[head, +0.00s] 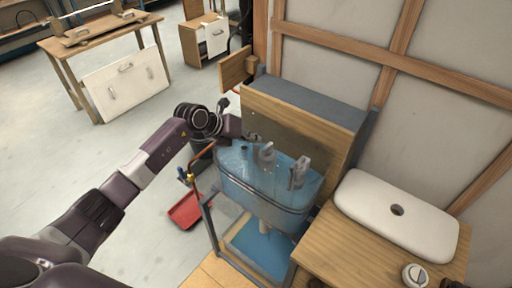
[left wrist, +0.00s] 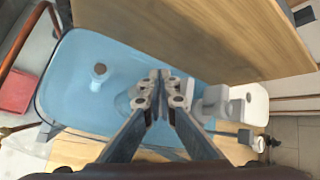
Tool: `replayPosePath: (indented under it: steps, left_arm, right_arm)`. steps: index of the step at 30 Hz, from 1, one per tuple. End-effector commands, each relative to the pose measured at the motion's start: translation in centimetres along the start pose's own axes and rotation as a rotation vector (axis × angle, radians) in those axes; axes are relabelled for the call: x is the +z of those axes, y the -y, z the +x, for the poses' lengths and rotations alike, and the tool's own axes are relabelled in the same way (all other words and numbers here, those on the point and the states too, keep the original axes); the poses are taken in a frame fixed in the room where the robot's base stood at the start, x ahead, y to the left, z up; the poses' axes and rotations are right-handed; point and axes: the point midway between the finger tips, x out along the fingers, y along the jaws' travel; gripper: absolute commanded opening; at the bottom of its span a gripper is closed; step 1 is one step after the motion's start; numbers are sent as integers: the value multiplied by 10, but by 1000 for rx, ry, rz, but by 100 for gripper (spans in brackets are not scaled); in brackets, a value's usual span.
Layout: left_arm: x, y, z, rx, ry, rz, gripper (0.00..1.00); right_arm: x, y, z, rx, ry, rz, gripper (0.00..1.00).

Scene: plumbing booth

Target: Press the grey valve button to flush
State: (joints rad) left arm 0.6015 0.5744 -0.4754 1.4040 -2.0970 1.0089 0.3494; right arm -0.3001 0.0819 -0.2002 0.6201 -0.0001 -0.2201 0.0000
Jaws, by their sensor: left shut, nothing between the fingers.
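The translucent blue cistern tank (head: 262,192) is open at the top, with grey fittings standing inside. One grey valve (head: 267,153) stands near its middle and another grey fitting (head: 298,173) stands to the right. My left gripper (head: 254,137) reaches in from the left over the tank's rear edge. In the left wrist view the left gripper (left wrist: 160,82) is shut and empty, above the blue tank (left wrist: 70,85). Its fingers hide what lies directly below them, so I cannot tell whether they touch the valve button. A small round grey fitting (left wrist: 99,70) shows left of the fingers.
A wooden panel (head: 300,125) stands close behind the tank. A white tank lid (head: 400,215) lies on the wooden counter (head: 345,255) at the right. A red tray (head: 186,210) is on the floor at the left. A wooden workbench (head: 100,35) stands farther back.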

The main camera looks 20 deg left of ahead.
Motion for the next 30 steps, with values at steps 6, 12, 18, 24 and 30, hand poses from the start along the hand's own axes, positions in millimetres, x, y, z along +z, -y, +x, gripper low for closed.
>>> replayPosePath:
  steps: [6, 12, 18, 24, 30]
  left_arm:
    - [0, 0, 0, 0, 0, 0, 0]
    - [0, 0, 0, 0, 0, 0, 0]
    - [-2, -2, 2, 0, 0, 0, 0]
    - [-5, -4, 6, 0, -1, 0, 0]
    - [-4, -4, 6, 0, 0, 0, 0]
  right_arm:
    - [0, 0, 0, 0, 0, 1, 40]
    - [0, 0, 0, 0, 0, 1, 40]
    - [0, 1, 2, -1, 0, 1, 40]
    - [0, 2, 6, -2, 0, 2, 40]
    - [0, 4, 5, -4, -1, 2, 40]
